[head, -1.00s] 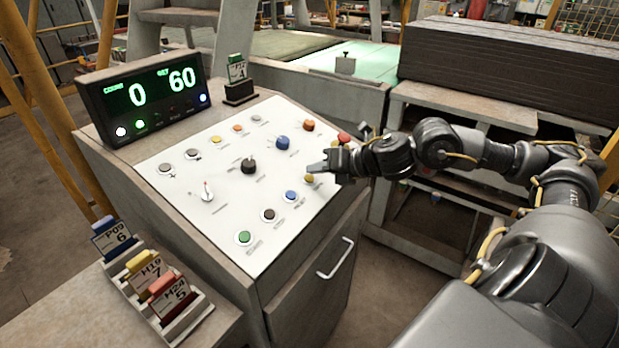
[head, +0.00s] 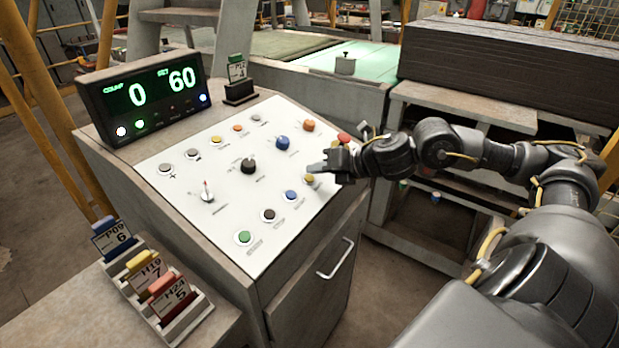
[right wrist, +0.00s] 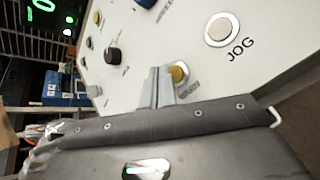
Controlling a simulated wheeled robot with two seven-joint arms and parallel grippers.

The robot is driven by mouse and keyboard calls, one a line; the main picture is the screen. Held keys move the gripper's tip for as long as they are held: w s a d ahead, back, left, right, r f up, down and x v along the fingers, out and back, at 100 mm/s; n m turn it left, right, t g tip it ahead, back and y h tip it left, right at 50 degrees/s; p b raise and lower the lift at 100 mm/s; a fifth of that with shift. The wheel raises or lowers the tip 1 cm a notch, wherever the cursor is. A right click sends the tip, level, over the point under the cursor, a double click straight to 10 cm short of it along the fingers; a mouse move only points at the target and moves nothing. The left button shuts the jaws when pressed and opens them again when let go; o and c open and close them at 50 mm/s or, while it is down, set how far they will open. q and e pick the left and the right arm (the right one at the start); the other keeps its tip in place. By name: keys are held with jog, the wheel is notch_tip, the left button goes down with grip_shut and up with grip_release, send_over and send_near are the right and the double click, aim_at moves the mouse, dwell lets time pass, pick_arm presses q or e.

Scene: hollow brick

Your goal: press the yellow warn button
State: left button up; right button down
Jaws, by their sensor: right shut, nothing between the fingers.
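A yellow button (head: 309,179) sits at the right end of the front row on the sloped white panel (head: 180,225). The right wrist view shows it (right wrist: 179,72) close up; its label is partly hidden and unreadable. My right gripper (head: 314,168) is shut and empty, with its fingertips just above and beside this button in the head view. In the right wrist view the closed fingers (right wrist: 157,88) are immediately left of the button; I cannot tell if they touch. Another yellow button (head: 216,140) is in the back row. My left gripper is not in view.
Green (head: 244,237), black (head: 268,215) and blue (head: 291,196) buttons share the front row. The display (head: 145,95) reads 0 and 60. A card rack (head: 160,300) stands at the front left.

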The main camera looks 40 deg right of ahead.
jog(key=shift+f, duration=0.15)
jog(key=shift+w+f+b, duration=0.1)
jog(key=shift+f+b, duration=0.15)
jog(key=shift+b, duration=0.05)
jog(key=shift+w+a+f+b, duration=0.1)
jog(key=shift+f+b, duration=0.2)
jog(key=shift+f, duration=0.1)
dwell(0.5)
jog(key=shift+r, duration=0.2)
jog(key=shift+s+r+p, duration=0.25)
jog(key=shift+r+p, duration=0.05)
jog(key=shift+r, duration=0.3)
jog(key=shift+s+d+r+p, duration=0.1)
jog(key=shift+s+r+p, duration=0.1)
jog(key=shift+r, duration=0.4)
jog(key=shift+s+d+r+p, duration=0.1)
jog(key=shift+r+p, duration=0.15)
jog(key=shift+r, duration=0.3)
jog(key=shift+s+d+r+p, duration=0.1)
jog(key=shift+s+r+p, duration=0.1)
jog(key=shift+r, duration=0.4)
jog(key=shift+s+r, duration=0.15)
jog(key=shift+r, duration=0.5)
